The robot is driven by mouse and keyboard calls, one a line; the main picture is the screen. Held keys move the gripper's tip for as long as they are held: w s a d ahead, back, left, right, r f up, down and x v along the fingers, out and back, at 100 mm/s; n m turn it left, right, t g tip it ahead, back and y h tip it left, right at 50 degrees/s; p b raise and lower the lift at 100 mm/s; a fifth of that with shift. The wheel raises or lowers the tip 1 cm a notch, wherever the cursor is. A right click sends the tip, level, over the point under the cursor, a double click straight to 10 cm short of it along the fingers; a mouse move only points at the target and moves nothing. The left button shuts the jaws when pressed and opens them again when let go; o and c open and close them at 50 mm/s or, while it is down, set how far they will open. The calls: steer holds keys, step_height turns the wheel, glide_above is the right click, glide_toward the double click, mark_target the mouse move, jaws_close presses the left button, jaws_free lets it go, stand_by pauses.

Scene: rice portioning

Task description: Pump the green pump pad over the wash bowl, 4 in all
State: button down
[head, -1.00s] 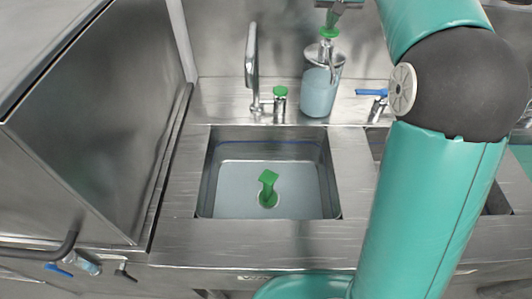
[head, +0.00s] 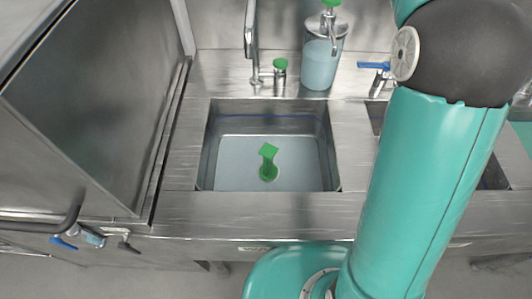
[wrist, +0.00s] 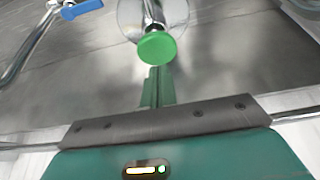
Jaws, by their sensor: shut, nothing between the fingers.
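The green pump pad (head: 331,3) tops a clear dispenser (head: 320,62) of pale blue liquid behind the sink, and the top edge of the head view cuts it. In the wrist view the pad (wrist: 157,47) is a round green cap on a metal stem. My gripper (wrist: 155,75) has its green fingers together and empty, lined up with the pad in that picture. I cannot tell whether they touch it. The wash bowl (head: 265,122) is the steel sink basin, with pale water and a green upright piece (head: 268,162) in it. My gripper is outside the head view.
A curved tap (head: 251,45) and a green-topped knob (head: 280,66) stand left of the dispenser. A blue-handled valve (head: 374,66) is to its right. A large steel box (head: 100,110) stands left of the sink. The front counter strip is clear.

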step_height(320, 180, up, 5)
steer(key=shift+r, duration=0.15)
stand_by(0.3)
stand_by(0.4)
steer(key=s+f, duration=0.2)
steer(key=s, duration=1.7)
steer(key=s+f+t, duration=0.1)
steer(key=s+f, duration=1.4)
steer(key=s, duration=0.4)
